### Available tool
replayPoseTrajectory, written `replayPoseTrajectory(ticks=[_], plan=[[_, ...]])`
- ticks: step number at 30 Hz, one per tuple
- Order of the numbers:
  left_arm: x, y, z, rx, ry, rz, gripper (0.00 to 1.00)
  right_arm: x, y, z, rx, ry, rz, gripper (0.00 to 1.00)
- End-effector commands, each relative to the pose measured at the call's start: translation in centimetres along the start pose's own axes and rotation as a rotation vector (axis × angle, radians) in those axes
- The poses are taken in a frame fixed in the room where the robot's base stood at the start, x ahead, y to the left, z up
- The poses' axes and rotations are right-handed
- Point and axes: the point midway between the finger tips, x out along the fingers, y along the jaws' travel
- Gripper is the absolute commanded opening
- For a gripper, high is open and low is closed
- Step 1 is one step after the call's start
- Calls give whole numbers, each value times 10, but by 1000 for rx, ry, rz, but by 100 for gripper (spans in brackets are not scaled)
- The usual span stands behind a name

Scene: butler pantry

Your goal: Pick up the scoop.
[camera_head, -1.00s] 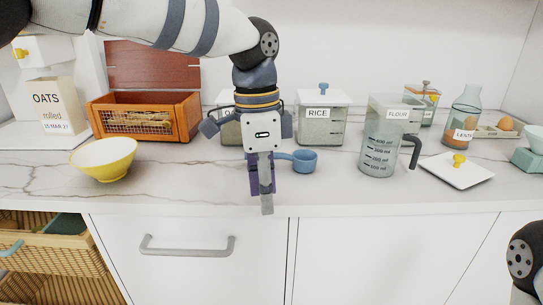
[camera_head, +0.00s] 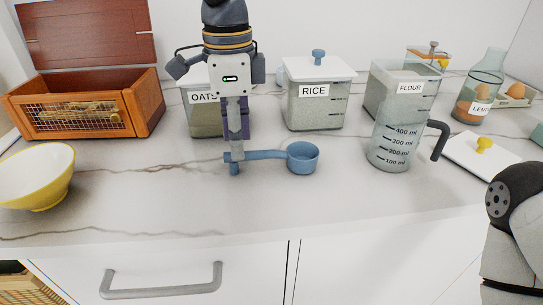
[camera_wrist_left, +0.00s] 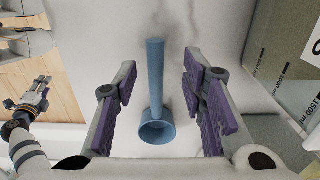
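The blue scoop (camera_head: 303,158) lies on the white marble counter, its cup to the right and its handle pointing left in the head view. My left gripper (camera_head: 234,150) points down at the handle's left end. In the left wrist view the scoop (camera_wrist_left: 156,90) shows between the spread purple-padded fingers of my left gripper (camera_wrist_left: 158,82), with gaps on both sides. The fingers are open and hold nothing. A small gripper at the left of the wrist view, apparently my right gripper (camera_wrist_left: 42,86), is too small to read.
Behind stand the oats canister (camera_head: 205,118), rice canister (camera_head: 318,112) and flour canister (camera_head: 385,78). A measuring jug (camera_head: 395,145) is right of the scoop. A yellow bowl (camera_head: 38,178) and wooden bread box (camera_head: 95,105) are left. The counter front (camera_head: 200,205) is clear.

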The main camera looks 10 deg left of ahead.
Motion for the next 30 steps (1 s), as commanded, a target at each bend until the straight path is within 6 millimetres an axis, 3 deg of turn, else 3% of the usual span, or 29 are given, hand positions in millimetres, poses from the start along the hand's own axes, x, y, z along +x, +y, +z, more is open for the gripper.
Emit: replayPoseTrajectory(ticks=[6, 14, 19, 30], plan=[[38, 5, 6, 2, 1, 0, 38, -4, 0, -3, 0, 14, -1, 40], [44, 5, 6, 1, 0, -3, 38, -4, 0, -3, 0, 13, -1, 40], [44, 5, 6, 1, 0, -2, 2, -4, 0, -3, 0, 13, -1, 40], [42, 5, 5, 1, 0, -3, 0, -4, 0, -3, 0, 13, -1, 40]])
